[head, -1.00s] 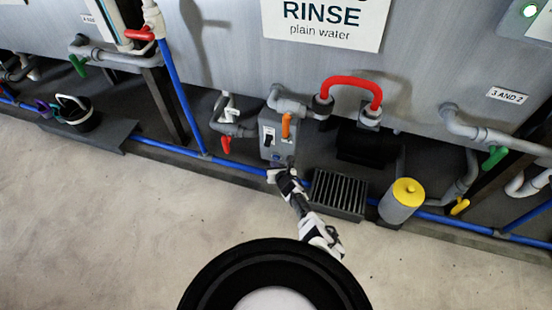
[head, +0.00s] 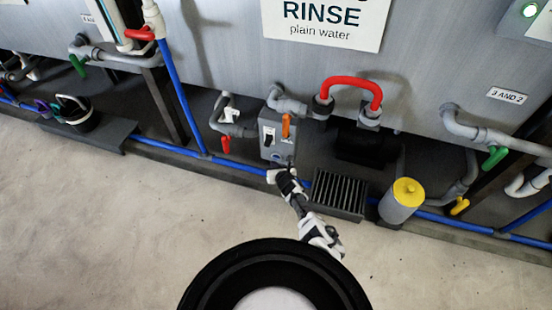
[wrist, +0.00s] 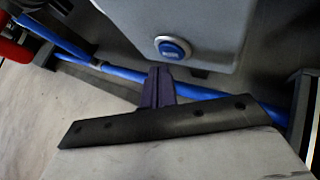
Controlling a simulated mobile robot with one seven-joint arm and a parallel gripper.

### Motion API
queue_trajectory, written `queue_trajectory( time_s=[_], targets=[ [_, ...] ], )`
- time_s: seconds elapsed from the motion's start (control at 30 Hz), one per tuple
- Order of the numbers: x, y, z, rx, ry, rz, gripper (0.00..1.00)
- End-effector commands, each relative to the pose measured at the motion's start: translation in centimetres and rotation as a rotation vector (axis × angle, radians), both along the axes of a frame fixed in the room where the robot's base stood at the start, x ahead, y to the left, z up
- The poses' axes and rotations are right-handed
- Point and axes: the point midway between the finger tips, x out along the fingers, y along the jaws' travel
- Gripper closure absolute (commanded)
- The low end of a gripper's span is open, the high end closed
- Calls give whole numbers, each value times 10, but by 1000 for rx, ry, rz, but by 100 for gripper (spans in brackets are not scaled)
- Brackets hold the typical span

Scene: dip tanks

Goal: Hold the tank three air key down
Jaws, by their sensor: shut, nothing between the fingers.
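In the wrist view a round blue key (wrist: 173,49) with a pale ring sits on the grey box face (wrist: 200,20). I cannot read a label that ties it to tank three. My gripper (head: 289,161) is at the box's lower edge. In the wrist view my gripper (wrist: 158,72) is shut and empty, its dark tips just below the key. The key shows uncovered; I see no clear contact.
A black floor grate (head: 339,192) and a yellow-topped canister (head: 401,200) stand right of my arm. A blue pipe (head: 245,168) runs along the floor edge. A red-handled valve (head: 225,143) is left of the box. The pale floor in front is clear.

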Motion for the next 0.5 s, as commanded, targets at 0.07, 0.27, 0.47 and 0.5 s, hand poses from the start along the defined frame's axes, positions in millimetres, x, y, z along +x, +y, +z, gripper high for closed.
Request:
queue_trajectory(
  time_s=[0.07,0.27,0.47,0.5],
  targets=[
    [0,0,0,0,0,0,100],
    [1,0,0,0,0,0,100],
    [7,-3,-1,-1,0,0,100],
    [8,-3,-1,-2,-1,0,100]
  ],
)
